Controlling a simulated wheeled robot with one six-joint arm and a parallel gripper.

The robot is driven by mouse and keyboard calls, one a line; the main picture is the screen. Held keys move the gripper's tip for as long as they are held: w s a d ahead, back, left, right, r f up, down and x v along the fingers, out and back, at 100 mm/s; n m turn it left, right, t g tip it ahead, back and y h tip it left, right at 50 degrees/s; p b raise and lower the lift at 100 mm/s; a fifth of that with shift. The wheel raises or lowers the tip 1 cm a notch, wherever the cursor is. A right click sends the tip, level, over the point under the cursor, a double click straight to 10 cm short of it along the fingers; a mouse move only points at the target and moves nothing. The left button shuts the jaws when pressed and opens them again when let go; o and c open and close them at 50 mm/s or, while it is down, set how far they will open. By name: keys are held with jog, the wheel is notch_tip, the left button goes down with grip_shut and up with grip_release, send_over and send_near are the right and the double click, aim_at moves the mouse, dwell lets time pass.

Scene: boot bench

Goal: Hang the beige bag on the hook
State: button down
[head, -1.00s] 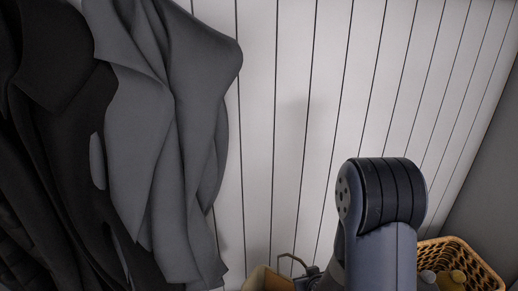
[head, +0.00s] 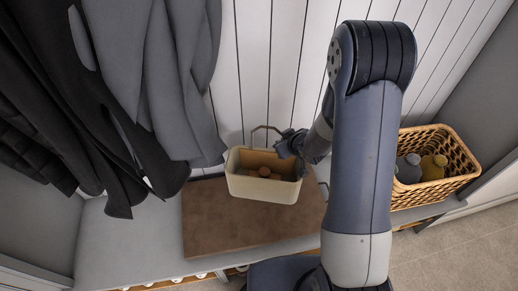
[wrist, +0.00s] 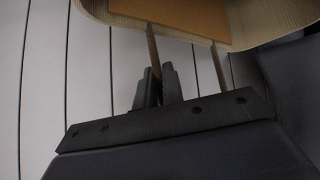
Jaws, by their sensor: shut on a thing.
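The beige bag (head: 262,188) is an open-topped, box-like bag with several brownish round things inside. It hangs upright over the bench in the middle of the head view. My gripper (head: 287,146) is at its right rear, by the thin handle (head: 254,130). In the wrist view my gripper (wrist: 157,88) has its dark fingers shut on the handle, and the bag's pale rim (wrist: 170,28) shows at the top. The fingers hide the gripped part of the handle. No hook can be made out; coats cover part of the wall.
Grey and black coats (head: 150,75) hang at the left, near the bag. A brown mat (head: 215,235) lies on the grey bench (head: 130,245). The white panelled wall (head: 270,60) behind is bare.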

aim_at(276, 157)
jog(key=shift+w+a+f+n+g+y, duration=0.15)
jog(key=shift+w+a+n+y, duration=0.25)
jog(key=shift+a+n, duration=0.1)
jog(key=shift+w+a+f+n+g+y, duration=0.15)
jog(key=shift+w+a+n+y, duration=0.15)
jog(key=shift+a+n+y, duration=0.15)
jog(key=shift+w+a+f+n+g+y, duration=0.4)
jog(key=shift+a+n+y, duration=0.1)
jog(key=shift+n, duration=0.35)
jog(key=shift+f+b, duration=0.6)
jog(key=shift+f, duration=4.2)
jog(key=shift+f, duration=0.2)
jog(key=c, duration=1.5)
grip_release()
jog(key=shift+s, duration=0.1)
jog(key=shift+c, duration=0.2)
